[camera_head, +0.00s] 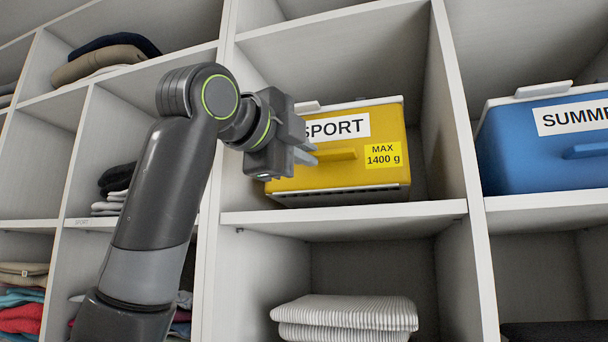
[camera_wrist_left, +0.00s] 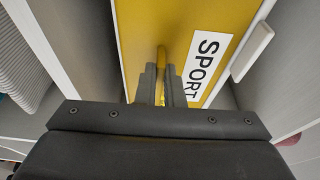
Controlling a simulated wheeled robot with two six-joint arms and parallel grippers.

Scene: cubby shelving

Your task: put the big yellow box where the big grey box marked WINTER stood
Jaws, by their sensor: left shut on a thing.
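The big yellow box (camera_head: 380,125) has a white SPORT label, a yellow "MAX 1400 g" label and a yellow front handle (camera_head: 338,154). It is in the upper middle cubby, above its shelf board (camera_head: 345,218); I cannot tell whether it is slightly lifted. My left gripper (camera_head: 308,153) is in front of the box, shut on its handle. In the left wrist view the fingers (camera_wrist_left: 161,85) close on the handle (camera_wrist_left: 162,58), with the SPORT label (camera_wrist_left: 205,67) beside them. The gripper hides part of the box's left front. No grey WINTER box shows. My right gripper is out of view.
A blue SUMMER box (camera_head: 520,160) stands in the cubby to the right. Striped folded cloth (camera_head: 345,313) lies in the cubby below. Folded clothes (camera_head: 105,60) fill cubbies to the left. Upright partitions (camera_head: 455,110) flank the yellow box, with a narrow gap at its right.

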